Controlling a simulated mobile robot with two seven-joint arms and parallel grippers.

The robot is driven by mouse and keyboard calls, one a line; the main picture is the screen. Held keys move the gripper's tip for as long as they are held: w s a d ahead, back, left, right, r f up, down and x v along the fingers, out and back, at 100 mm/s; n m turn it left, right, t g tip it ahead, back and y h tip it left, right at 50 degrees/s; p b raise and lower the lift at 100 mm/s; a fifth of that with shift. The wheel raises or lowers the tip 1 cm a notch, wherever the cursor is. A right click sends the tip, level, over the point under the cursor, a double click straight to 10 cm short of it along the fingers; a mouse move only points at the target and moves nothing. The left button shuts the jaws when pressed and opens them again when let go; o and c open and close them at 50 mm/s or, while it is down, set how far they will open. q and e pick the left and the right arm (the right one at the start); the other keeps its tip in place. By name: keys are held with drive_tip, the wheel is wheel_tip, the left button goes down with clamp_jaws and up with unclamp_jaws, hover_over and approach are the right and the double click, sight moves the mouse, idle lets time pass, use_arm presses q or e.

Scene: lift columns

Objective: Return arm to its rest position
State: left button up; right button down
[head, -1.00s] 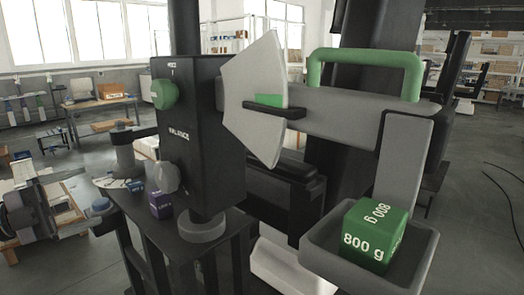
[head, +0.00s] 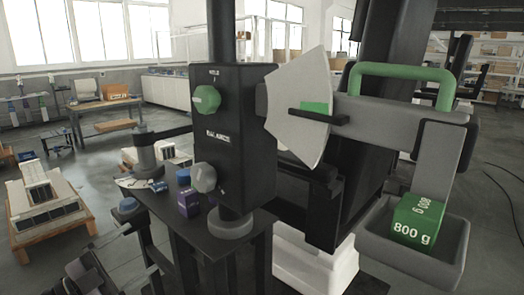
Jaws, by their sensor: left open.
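My left gripper (head: 88,272) is low at the bottom left of the head view, partly cut off by the frame edge. It is open, with nothing seen in it, and is apart from the balance and the small table. The black balance box (head: 235,140) has a green knob (head: 206,99) and a grey knob (head: 204,177) on its left face. A green 800 g block (head: 412,225) sits in the grey pan (head: 440,262) at the right. My right gripper is not in view.
A small dark table (head: 195,232) beneath the balance holds a purple block (head: 188,203) and a grey cylindrical stand (head: 146,155). A wooden pallet with white boxes (head: 40,205) lies at the left. A workbench (head: 100,108) stands behind. Open floor lies between.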

use_arm(q)
drive_tip(key=s+d+f+n+t+y+p, duration=0.1)
drive_tip(key=s+d+f+n+y, duration=0.2)
drive_tip(key=s+f+n+y, duration=0.4)
drive_tip(key=s+d+f+n+t+y+p, duration=0.1)
drive_tip(key=s+d+f+n+y, duration=0.15)
drive_tip(key=f+n, duration=0.4)
drive_tip(key=s+f+n+g+y+p, duration=0.1)
drive_tip(key=s+f+n+g+y, duration=0.2)
drive_tip(key=s+f, duration=0.7)
drive_tip(key=s+g, duration=0.2)
drive_tip(key=s, duration=0.2)
drive_tip(key=shift+d+f+n+g, duration=0.2)
drive_tip(key=shift+d+n+g, duration=0.1)
drive_tip(key=shift+n+g, duration=0.1)
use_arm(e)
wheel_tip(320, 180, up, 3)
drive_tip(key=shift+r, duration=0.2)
use_arm(q)
drive_tip(key=shift+y, duration=0.25)
